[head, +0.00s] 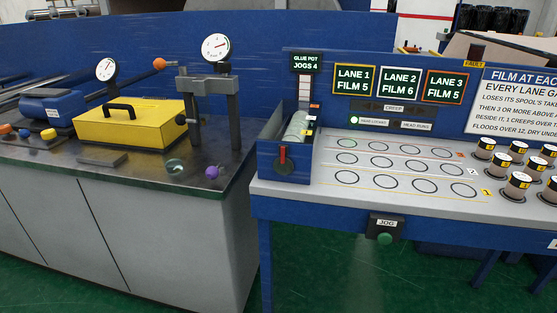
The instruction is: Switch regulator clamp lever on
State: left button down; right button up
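On the dark bench top at the left, a clamp-like stand (208,84) has two dark posts and a grey crossbar, with a round white gauge (216,48) above it. A second gauge (106,69) stands behind the yellow box. Neither of my grippers is in view.
A yellow box (131,123) with a black handle and a blue motor-like unit (52,107) occupy the bench. A blue console (355,205) with several spools stands at the right.

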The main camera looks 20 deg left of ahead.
aim_at(211, 172)
jog(key=u, duration=0.15)
jog(key=i, duration=0.9)
jog(key=u, duration=0.35)
